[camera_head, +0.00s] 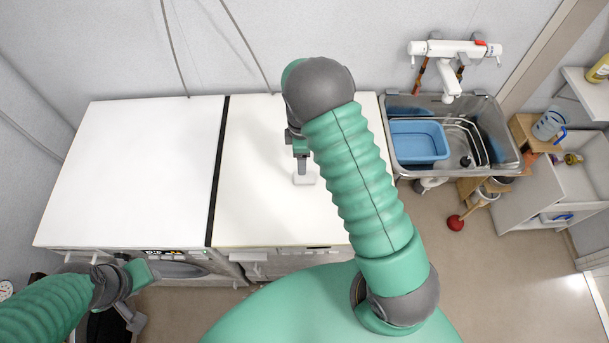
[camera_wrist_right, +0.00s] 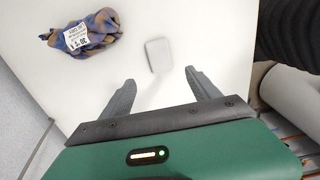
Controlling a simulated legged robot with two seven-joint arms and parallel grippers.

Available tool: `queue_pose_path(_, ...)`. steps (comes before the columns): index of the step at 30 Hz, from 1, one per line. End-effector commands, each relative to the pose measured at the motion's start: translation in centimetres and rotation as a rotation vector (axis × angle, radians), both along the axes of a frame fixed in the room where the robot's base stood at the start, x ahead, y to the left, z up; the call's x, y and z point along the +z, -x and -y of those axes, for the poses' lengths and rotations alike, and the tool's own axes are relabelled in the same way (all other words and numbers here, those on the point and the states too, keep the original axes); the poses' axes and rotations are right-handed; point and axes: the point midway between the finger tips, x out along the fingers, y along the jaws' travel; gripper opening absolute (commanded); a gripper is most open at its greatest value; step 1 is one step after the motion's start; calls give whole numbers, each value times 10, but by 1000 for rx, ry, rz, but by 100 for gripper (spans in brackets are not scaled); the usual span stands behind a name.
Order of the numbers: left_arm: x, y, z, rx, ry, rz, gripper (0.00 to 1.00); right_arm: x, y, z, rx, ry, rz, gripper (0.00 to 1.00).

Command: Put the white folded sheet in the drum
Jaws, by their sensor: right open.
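A small white folded sheet (camera_wrist_right: 158,55) lies flat on a white top in the right wrist view. It also shows in the head view (camera_head: 306,179), partly covered by my right gripper. My right gripper (camera_wrist_right: 160,78) is open and empty, its fingers pointing toward the sheet with a gap between. In the head view my right gripper (camera_head: 302,168) hangs over the right-hand white top. My left gripper (camera_head: 134,318) is low at the lower left, in front of the machine; its jaws are unclear. A rounded dark door (camera_head: 182,270) shows on the machine's front; the drum's inside is hidden.
A crumpled blue and brown cloth (camera_wrist_right: 85,35) with a white label lies left of the sheet. A metal sink (camera_head: 394,110) with a blue basin (camera_head: 418,126) stands at the right. The left white top (camera_head: 135,165) is clear.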

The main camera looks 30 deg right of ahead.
Motion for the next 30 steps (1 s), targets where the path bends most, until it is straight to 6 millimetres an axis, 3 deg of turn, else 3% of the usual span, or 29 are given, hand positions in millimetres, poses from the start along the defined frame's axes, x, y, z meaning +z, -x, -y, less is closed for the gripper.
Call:
queue_pose_path(6, 13, 0, 0, 0, 0, 0, 36, -48, 0, 1, -1, 0, -1, 71)
queue_pose_path(11, 20, 0, 0, 0, 0, 0, 36, -63, 3, 2, -2, 1, -1, 71)
queue_pose_path(15, 38, 0, 0, 0, 0, 0, 36, -84, 9, 7, -3, 1, -3, 71)
queue_pose_path(18, 41, 0, 0, 0, 0, 1, 36, -102, 7, 7, -2, 1, 0, 71)
queue_pose_path(26, 40, 0, 0, 0, 0, 0, 36, -111, 6, 7, -1, 0, 2, 71)
queue_pose_path(30, 40, 0, 0, 0, 0, 0, 36, -111, 7, 7, -1, 0, 2, 55)
